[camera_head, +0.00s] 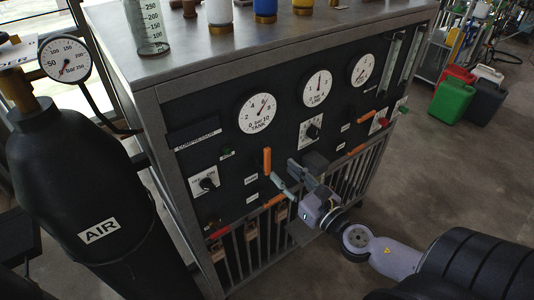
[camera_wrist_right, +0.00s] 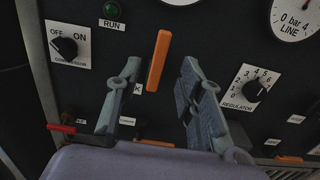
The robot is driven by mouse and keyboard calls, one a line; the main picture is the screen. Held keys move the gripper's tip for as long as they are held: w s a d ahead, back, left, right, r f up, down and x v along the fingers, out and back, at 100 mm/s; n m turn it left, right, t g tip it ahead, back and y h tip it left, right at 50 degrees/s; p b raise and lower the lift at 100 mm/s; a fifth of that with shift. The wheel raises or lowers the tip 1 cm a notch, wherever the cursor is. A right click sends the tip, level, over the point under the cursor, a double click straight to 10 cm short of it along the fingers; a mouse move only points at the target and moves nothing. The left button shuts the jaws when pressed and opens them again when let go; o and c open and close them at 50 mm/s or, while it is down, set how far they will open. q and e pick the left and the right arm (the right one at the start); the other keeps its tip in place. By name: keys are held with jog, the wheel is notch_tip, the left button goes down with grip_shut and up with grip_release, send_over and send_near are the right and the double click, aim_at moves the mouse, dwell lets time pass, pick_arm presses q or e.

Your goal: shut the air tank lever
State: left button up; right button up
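An orange lever (camera_head: 267,160) stands roughly upright on the dark panel, below the TANK gauge (camera_head: 258,113). In the right wrist view the lever (camera_wrist_right: 159,60) shows between my fingertips, tilted a little, its lower end near a label mostly hidden by a finger. My right gripper (camera_head: 284,174) is open in front of the panel. Its two fingers (camera_wrist_right: 162,70) lie on either side of the lever in that view, with visible gaps; I cannot tell how deep they reach. The TANK needle points up and right. My left gripper is not in view.
A black AIR cylinder (camera_head: 85,200) with its own gauge stands at the left. Other orange levers (camera_head: 366,117) and a regulator knob (camera_head: 313,131) sit on the panel to the right. A compressor switch (camera_head: 206,184) is lower left. Bottles stand on the cabinet top (camera_head: 200,55).

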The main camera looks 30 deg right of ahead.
aim_at(269, 159)
jog(key=w+p, duration=0.1)
jog(key=w, duration=0.2)
jog(key=w+p, duration=0.1)
jog(key=w, duration=0.2)
jog(key=shift+w+a+r, duration=0.1)
jog(key=shift+a, duration=0.1)
jog(key=shift+w, duration=0.6)
jog(key=shift+w+a, duration=0.1)
jog(key=shift+w, duration=0.2)
jog(key=shift+f, duration=0.2)
grip_shut()
